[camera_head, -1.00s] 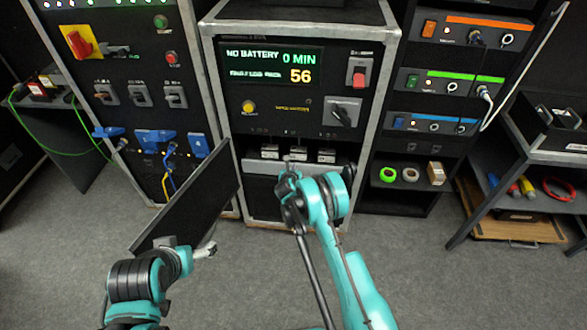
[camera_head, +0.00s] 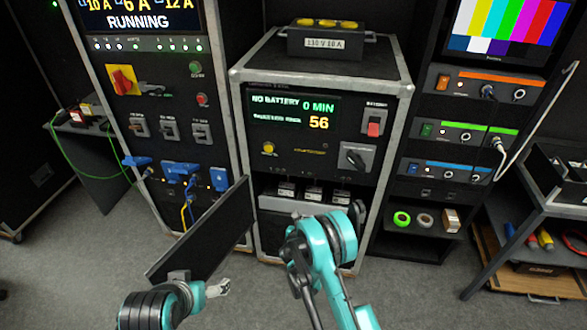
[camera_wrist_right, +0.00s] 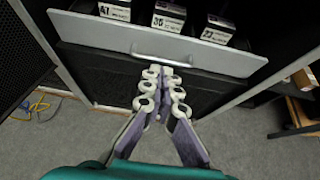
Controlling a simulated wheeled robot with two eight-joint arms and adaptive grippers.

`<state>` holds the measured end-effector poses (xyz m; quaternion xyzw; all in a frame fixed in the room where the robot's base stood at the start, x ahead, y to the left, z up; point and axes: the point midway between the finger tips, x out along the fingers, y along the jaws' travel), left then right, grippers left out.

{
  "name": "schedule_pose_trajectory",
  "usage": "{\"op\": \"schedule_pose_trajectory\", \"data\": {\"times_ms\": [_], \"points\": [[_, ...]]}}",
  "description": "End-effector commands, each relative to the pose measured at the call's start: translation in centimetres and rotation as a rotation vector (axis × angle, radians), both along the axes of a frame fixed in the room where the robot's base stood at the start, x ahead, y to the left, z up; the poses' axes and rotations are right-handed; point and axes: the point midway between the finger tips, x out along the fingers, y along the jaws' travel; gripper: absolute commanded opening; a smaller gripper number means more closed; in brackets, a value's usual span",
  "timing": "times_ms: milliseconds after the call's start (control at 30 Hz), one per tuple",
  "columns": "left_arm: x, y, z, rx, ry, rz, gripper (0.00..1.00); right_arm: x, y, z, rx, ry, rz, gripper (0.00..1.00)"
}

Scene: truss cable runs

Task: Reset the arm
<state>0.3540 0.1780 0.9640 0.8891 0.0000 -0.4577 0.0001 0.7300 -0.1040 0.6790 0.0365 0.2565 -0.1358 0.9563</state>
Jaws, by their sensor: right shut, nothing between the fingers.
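My right gripper (camera_wrist_right: 162,85) is shut and empty in the wrist view, its fingertips side by side, pointing at the cabinet front below a grey drawer front (camera_wrist_right: 110,32). The drawer's metal handle (camera_wrist_right: 175,58) is just beyond the tips; the fingers are not closed around it. In the head view the teal right wrist stands in front of the battery cabinet (camera_head: 388,130) and mostly hides the fingers. My left gripper (camera_head: 218,288) is low at the left, pale and small, well in front of the cabinets; its opening is unclear.
Several labelled battery blocks (camera_wrist_right: 168,15) stand behind the drawer front. The cabinet display (camera_head: 292,113) reads NO BATTERY, 0 MIN and 56. A power rack (camera_head: 155,90) with blue plugs is left; a device rack (camera_head: 455,115) and shelf table (camera_head: 490,255) are right. Grey floor (camera_head: 420,290) is open.

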Motion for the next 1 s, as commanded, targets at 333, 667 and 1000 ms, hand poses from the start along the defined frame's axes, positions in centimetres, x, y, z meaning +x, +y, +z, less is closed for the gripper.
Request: {"op": "schedule_pose_trajectory", "data": {"times_ms": [333,667,1000], "points": [[0.0,0.0,0.0,0.000,0.000,0.000,0.89,-0.1,-1.1,4.9,0.187,-0.016,-0.118,0.00],[0.0,0.0,0.0,0.000,0.000,0.000,0.89,-5.2,-4.5,18.1,0.783,-0.071,-0.537,0.00],[0.0,0.0,0.0,0.000,0.000,0.000,0.89,-16.2,-7.2,27.1,1.363,-0.142,-1.027,0.00]]}}
